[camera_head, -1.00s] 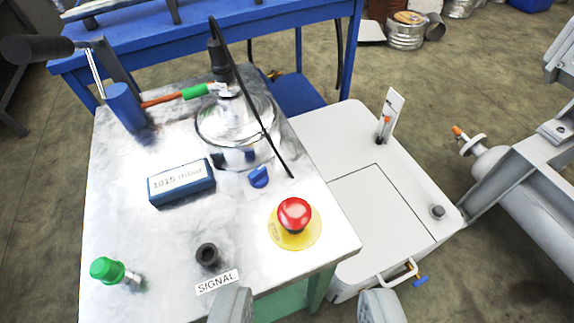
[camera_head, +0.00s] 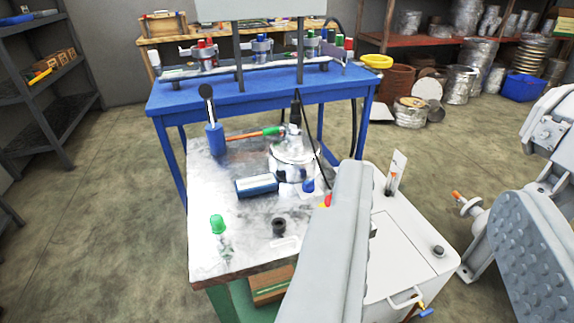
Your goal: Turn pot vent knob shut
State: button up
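The silver pot (camera_head: 291,153) stands on the light-topped bench, with a dark fitting and a black hose on its lid. A green-handled part (camera_head: 272,131) on an orange rod meets the pot's top. A small blue knob (camera_head: 308,185) sits on the bench just right of the pot's base. I cannot tell which of these is the vent knob or how it is turned. My gripper (camera_head: 437,185) shows two grey fingers apart with nothing held between them, the right one with a bumpy pad. The left finger covers the bench's right side and most of the red button.
On the bench (camera_head: 208,180) are a blue gauge box (camera_head: 257,186), a green knob (camera_head: 218,224) and a black knob (camera_head: 279,226). A white cabinet (camera_head: 410,235) adjoins it at right. A blue table (camera_head: 260,95) stands behind; floor at left is clear.

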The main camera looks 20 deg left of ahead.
aim_at(307, 185)
jog(key=j+z, duration=0.2)
jog(key=j, duration=0.4)
jog(key=j+z, duration=0.2)
jog(key=j, duration=0.45)
jog(key=j+z, duration=0.2)
jog(key=j, duration=0.4)
jog(key=j+z, duration=0.2)
jog(key=j, duration=0.4)
jog(key=k+j+z, duration=0.2)
jog(key=j, duration=0.4)
jog(key=i+j+z, duration=0.15)
jog(key=j, duration=0.15)
jog(key=i+j+z, duration=0.1)
jog(key=j, duration=0.2)
jog(key=i+j+z, duration=0.15)
jog(key=j, duration=0.2)
jog(key=i+j+z, duration=0.1)
jog(key=j, duration=0.25)
jog(key=i+j+z, duration=0.15)
jog(key=j, duration=0.25)
jog(key=i+j, duration=0.2)
jog(key=i+z, duration=0.05)
